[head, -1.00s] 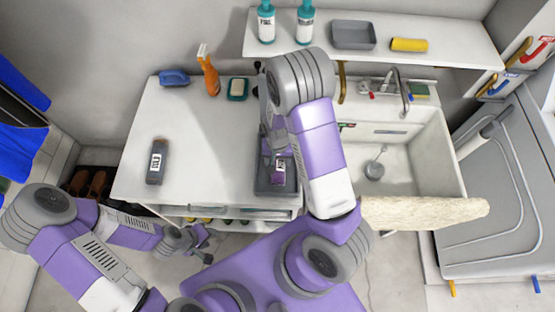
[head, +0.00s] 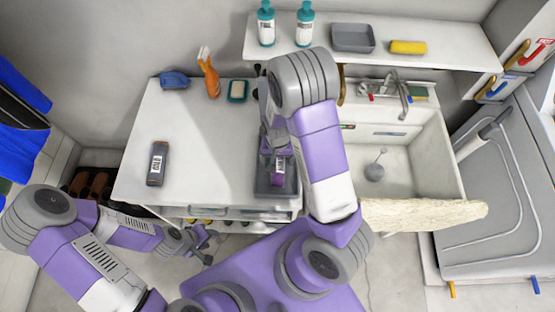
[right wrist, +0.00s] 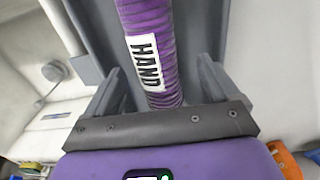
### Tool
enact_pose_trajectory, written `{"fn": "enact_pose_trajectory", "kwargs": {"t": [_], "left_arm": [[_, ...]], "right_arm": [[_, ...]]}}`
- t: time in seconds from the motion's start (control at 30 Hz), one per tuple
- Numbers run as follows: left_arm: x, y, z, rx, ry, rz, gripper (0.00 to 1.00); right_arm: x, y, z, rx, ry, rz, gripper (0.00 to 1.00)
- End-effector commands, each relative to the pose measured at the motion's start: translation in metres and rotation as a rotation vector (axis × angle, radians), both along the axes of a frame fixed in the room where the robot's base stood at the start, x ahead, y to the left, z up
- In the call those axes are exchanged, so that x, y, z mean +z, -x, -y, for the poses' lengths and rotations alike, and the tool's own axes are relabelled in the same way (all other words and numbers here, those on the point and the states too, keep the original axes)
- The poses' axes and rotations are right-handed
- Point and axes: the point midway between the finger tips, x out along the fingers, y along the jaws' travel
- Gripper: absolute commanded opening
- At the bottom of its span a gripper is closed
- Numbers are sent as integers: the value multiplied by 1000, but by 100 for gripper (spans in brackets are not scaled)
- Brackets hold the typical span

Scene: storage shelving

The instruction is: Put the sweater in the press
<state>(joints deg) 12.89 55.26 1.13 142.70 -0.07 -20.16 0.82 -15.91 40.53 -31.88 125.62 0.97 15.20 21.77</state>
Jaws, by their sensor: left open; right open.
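A purple ribbed roll of cloth (head: 279,179) with a white label reading "HAND" sits over a grey tray (head: 262,190) on the counter. I cannot tell for sure that it is the sweater. In the right wrist view the roll (right wrist: 147,45) lies between the fingers of my right gripper (right wrist: 160,85), which is open. My right arm hides part of this gripper in the head view. My left gripper (head: 207,246) is open and empty, low in front of the counter. A big grey slab with a cylindrical handle (head: 497,122) stands at the right and looks like the press.
A grey labelled item (head: 157,163) lies on the white counter (head: 200,140). An orange spray bottle (head: 208,73) stands at the back. A cream cloth (head: 425,214) hangs over the front of the sink (head: 400,150).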

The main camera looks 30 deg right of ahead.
Motion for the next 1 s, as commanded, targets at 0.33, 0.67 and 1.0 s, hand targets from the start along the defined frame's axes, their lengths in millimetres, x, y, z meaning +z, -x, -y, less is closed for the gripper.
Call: {"fn": "enact_pose_trajectory", "kwargs": {"t": [0.33,0.67,1.0], "left_arm": [[26,0,0,0,0,0,43],[32,0,0,0,0,0,43],[32,0,0,0,0,0,43]], "right_arm": [[79,-1,0,1,-1,4,88],[102,0,0,0,0,0,88],[102,0,0,0,0,0,88]]}}
